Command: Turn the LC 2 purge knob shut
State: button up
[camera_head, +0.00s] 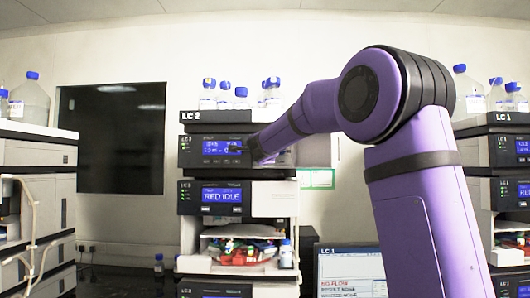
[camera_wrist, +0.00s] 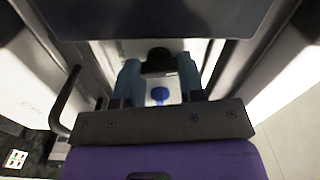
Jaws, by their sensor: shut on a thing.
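The LC 2 stack (camera_head: 188,167) stands in the middle of the head view, with its name on the top strip. Its upper module has a lit blue display (camera_head: 213,147). My gripper (camera_head: 241,150) is at the front of this module, by the right end of the display. In the wrist view my gripper (camera_wrist: 158,70) has its two blue-grey fingers on either side of a dark round knob (camera_wrist: 158,54), and it is shut on it. In the head view the knob is too small and covered to make out. The knob's turn angle cannot be told.
Blue-capped bottles (camera_head: 224,96) stand on top of the stack. A lower module display (camera_head: 222,195) reads RED IDLE. A tray below holds coloured items (camera_head: 240,252). An LC 1 monitor (camera_head: 350,272) stands to the right. Other stacks stand at both edges.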

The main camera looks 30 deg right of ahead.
jog(key=shift+f+m, duration=0.15)
jog(key=shift+m, duration=0.75)
jog(key=o, duration=0.7)
jog(key=shift+c, duration=0.2)
jog(key=shift+s+a, duration=0.3)
jog(key=shift+s, duration=0.2)
jog(key=v, duration=0.9)
jog(key=shift+s+a, duration=0.2)
jog(key=shift+s, duration=0.05)
